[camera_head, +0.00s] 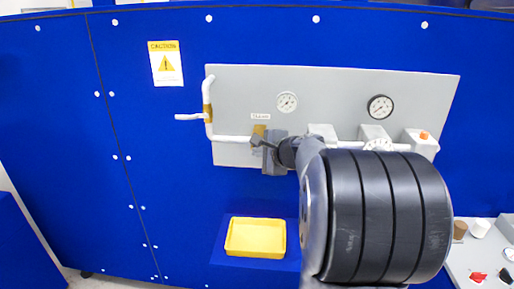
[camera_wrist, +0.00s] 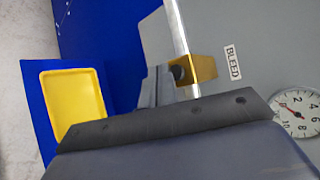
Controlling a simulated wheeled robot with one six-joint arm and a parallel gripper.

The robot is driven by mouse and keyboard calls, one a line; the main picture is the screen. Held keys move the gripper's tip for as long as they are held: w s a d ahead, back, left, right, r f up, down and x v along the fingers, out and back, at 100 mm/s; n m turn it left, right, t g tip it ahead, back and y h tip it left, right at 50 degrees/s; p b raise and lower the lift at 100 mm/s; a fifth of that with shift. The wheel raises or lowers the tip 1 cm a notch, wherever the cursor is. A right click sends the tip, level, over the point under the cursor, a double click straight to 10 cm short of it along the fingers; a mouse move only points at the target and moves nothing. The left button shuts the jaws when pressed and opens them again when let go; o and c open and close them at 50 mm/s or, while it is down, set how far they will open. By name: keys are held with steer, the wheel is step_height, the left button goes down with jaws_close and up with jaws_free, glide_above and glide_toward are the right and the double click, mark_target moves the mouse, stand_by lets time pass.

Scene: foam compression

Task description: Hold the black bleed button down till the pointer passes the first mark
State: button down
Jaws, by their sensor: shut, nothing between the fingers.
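The black bleed button (camera_wrist: 178,75) sits in a gold block (camera_wrist: 206,70) on a pipe, beside a BLEED label (camera_wrist: 233,62). In the head view the gold block (camera_head: 258,130) shows just above my gripper, and the button cannot be made out. My gripper (camera_head: 259,142) is shut and empty, its tips at the block. In the wrist view the tips (camera_wrist: 162,80) are right beside the button; I cannot tell whether they touch or press it. A white gauge (camera_head: 287,102) is above right; it shows partly in the wrist view (camera_wrist: 298,112), its pointer too small to read surely.
A grey panel (camera_head: 330,88) carries white pipes and a black-rimmed gauge (camera_head: 380,108). A box with an orange button (camera_head: 423,136) is at right. A yellow tray (camera_head: 255,238) lies below on a blue shelf. My arm hides much of the lower right.

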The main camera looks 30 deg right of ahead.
steer(key=s+a, duration=0.1)
steer(key=s, duration=0.1)
steer(key=s+a+b, duration=0.1)
steer(key=s+a, duration=0.1)
stand_by(0.5)
steer(key=shift+d, duration=0.15)
steer(key=shift+s+a+p, duration=0.25)
steer(key=shift+s+a, duration=0.35)
steer(key=shift+s, duration=0.25)
steer(key=shift+s+a+p, duration=0.2)
steer(key=shift+s+a, duration=0.35)
steer(key=shift+s, duration=0.3)
